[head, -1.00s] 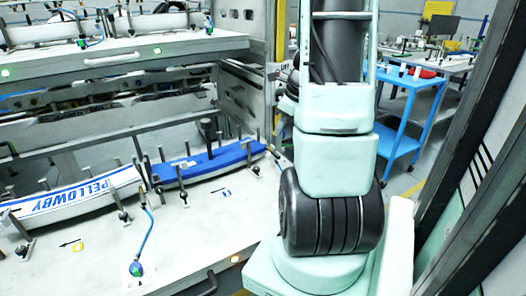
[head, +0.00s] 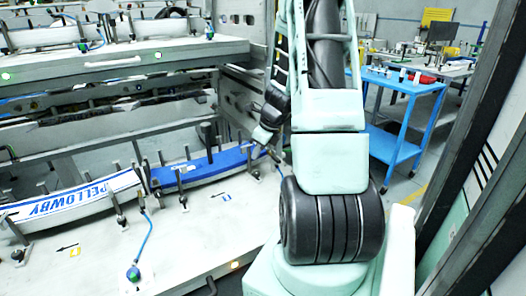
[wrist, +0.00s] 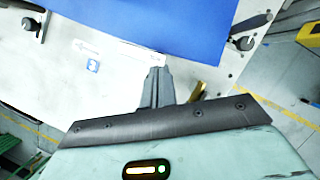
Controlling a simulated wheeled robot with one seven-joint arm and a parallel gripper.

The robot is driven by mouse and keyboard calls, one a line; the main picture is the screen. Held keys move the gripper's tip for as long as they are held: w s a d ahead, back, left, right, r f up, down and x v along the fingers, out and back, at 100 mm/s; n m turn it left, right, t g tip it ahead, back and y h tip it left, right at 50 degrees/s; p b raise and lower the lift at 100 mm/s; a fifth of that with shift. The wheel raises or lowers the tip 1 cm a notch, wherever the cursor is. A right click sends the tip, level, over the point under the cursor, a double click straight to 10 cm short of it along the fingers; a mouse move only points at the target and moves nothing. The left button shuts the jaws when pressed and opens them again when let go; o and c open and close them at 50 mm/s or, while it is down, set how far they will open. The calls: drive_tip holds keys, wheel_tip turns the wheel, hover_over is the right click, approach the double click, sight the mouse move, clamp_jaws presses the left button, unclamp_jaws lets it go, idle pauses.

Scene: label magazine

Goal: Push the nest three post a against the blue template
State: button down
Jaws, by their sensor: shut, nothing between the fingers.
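The blue template (head: 215,163) lies on the lower shelf, to the right of the white PELLOWBY strip, and fills the top of the wrist view (wrist: 165,22). In the wrist view, one post on a dark knob (wrist: 243,43) stands by its right end and another (wrist: 32,24) is at the far left. I cannot tell which is nest three post a. My gripper (wrist: 157,78) is shut and empty, just below the template's edge and between these posts. In the head view my gripper is partly hidden near the template's right end.
The white and blue PELLOWBY strip (head: 72,197) lies left, with several posts around it. A blue hose (head: 148,232) rises from the shelf (head: 190,250). The upper shelf (head: 130,58) overhangs behind. A blue cart (head: 405,85) stands at the right.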

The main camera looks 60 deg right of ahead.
drive_tip(key=shift+w+p, duration=0.35)
drive_tip(key=shift+w, duration=0.25)
